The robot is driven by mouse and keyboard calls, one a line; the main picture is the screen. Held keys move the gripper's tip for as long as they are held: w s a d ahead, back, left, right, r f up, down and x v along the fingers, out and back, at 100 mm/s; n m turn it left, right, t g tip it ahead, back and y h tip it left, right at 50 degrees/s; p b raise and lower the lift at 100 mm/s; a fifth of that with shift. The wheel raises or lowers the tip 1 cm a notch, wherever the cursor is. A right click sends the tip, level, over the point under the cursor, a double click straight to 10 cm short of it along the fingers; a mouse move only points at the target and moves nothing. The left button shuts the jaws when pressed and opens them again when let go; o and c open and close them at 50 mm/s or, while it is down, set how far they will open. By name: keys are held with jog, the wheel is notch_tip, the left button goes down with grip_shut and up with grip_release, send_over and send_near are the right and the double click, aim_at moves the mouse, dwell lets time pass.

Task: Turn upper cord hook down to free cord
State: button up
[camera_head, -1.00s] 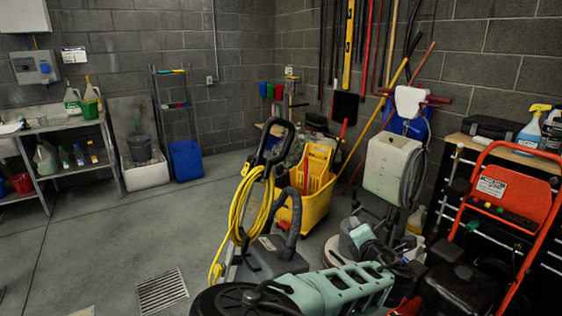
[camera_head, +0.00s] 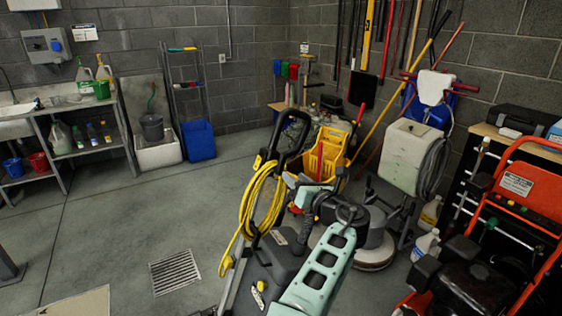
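A yellow cord (camera_head: 257,209) hangs in long loops on the black looped handle (camera_head: 293,121) of a grey floor machine (camera_head: 281,252). A small yellow piece at the top of the loops looks like the upper cord hook (camera_head: 258,162); its exact turn is too small to tell. The loops are still hung on the handle. A yellow cord end (camera_head: 226,264) hangs low on the left. My teal arm reaches up from the bottom. What seems to be my gripper (camera_head: 291,182) is just right of the handle and cord; its fingers cannot be made out.
A yellow mop bucket (camera_head: 322,163) and a floor polisher with a white tank (camera_head: 405,156) stand behind and right. An orange-framed machine (camera_head: 520,190) stands at the right. The floor to the left is open, with a drain grate (camera_head: 175,272).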

aim_at(282, 167)
jog(key=p+x, duration=0.2)
jog(key=x, duration=0.7)
grip_shut()
